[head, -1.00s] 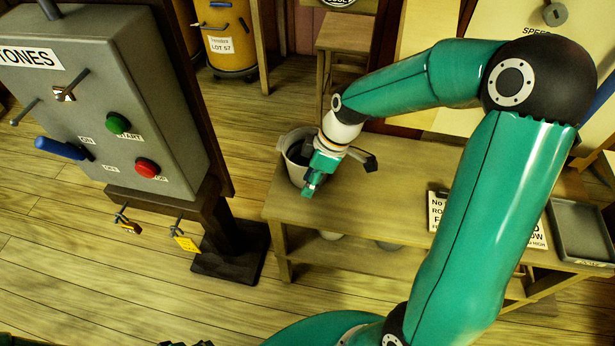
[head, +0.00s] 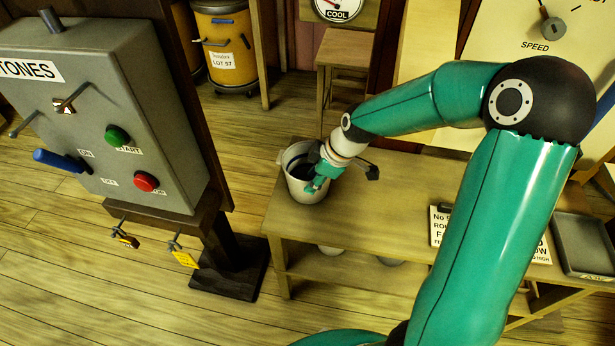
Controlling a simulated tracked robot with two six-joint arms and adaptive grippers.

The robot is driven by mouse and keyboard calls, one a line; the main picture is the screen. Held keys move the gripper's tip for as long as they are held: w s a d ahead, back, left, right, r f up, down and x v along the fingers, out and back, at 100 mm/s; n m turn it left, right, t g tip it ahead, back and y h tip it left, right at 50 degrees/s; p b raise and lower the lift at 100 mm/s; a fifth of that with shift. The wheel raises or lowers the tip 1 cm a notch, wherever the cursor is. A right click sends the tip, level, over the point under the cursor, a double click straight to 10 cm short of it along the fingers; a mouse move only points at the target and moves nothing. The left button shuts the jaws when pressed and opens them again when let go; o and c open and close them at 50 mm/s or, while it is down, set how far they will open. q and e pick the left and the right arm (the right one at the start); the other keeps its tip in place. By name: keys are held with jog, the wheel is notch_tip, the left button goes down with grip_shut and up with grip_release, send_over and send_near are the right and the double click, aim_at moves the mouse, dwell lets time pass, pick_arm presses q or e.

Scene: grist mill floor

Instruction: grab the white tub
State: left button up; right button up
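The white tub (head: 304,189) stands upright at the left end of the wooden workbench in the head view. Its inside looks dark. My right gripper (head: 322,181) reaches down from the right at the tub's right side and overlaps its rim in the picture. A dark finger spreads out to its right and another dark part shows over the tub's mouth, so it looks open. I cannot tell whether it touches the tub. My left gripper is not in view.
The bench (head: 400,205) is clear between the tub and a notice sign (head: 438,226). A grey tray (head: 585,246) lies at its right end. A grey control box (head: 110,120) on a dark stand is at the left. Pale round things are on the lower shelf.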

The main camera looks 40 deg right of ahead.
aim_at(299, 193)
jog(key=shift+a+x, duration=0.1)
jog(key=shift+x, duration=1.3)
jog(key=shift+a+x, duration=0.15)
jog(key=shift+x, duration=1.25)
jog(key=shift+w+r, duration=0.1)
grip_shut()
